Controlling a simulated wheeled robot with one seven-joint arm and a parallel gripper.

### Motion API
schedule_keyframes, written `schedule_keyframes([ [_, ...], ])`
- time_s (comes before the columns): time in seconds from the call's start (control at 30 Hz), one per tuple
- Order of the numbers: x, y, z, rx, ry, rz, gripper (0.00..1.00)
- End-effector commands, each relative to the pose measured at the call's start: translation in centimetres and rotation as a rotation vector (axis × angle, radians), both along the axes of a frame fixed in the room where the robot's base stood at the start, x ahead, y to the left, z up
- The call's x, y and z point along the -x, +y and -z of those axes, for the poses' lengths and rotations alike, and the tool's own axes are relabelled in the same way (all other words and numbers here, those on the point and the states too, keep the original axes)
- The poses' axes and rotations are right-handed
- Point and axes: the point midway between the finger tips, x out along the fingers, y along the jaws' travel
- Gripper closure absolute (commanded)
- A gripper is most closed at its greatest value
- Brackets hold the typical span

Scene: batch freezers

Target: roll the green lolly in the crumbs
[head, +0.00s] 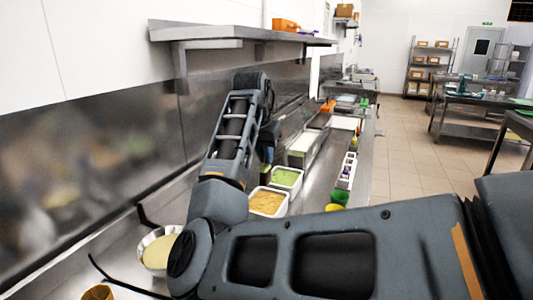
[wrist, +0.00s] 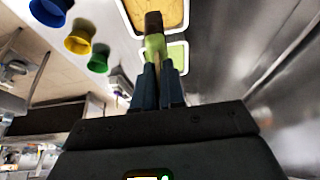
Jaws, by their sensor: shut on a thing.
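In the wrist view my gripper (wrist: 157,88) is shut on the stick end of the green lolly (wrist: 154,42). The lolly's far end is dark brown and its lower part is green. It points away from the jaws, over the line of trays. The tan crumbs (wrist: 176,12) fill a white-rimmed tray at the top of the wrist view, beyond the lolly. In the head view the crumbs (head: 267,202) lie in the tray nearest the bowl. My arm largely hides the gripper there. I cannot tell whether the lolly touches anything below.
A tray of green stuff (head: 286,177) stands just behind the crumbs. A metal bowl with pale contents (head: 158,251) is at the front left. A green cup (head: 340,197) and a yellow cup stand at the counter's right edge. A wall shelf (head: 240,33) hangs above.

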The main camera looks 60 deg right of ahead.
Motion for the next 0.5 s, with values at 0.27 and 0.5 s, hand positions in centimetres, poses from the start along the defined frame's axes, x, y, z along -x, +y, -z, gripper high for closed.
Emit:
schedule_keyframes([
  [0.27, 0.0, 0.0, 1.6, 0.0, 0.0, 0.0, 1.0],
  [0.5, 0.0, 0.0, 3.6, -0.001, 0.001, 0.001, 1.0],
])
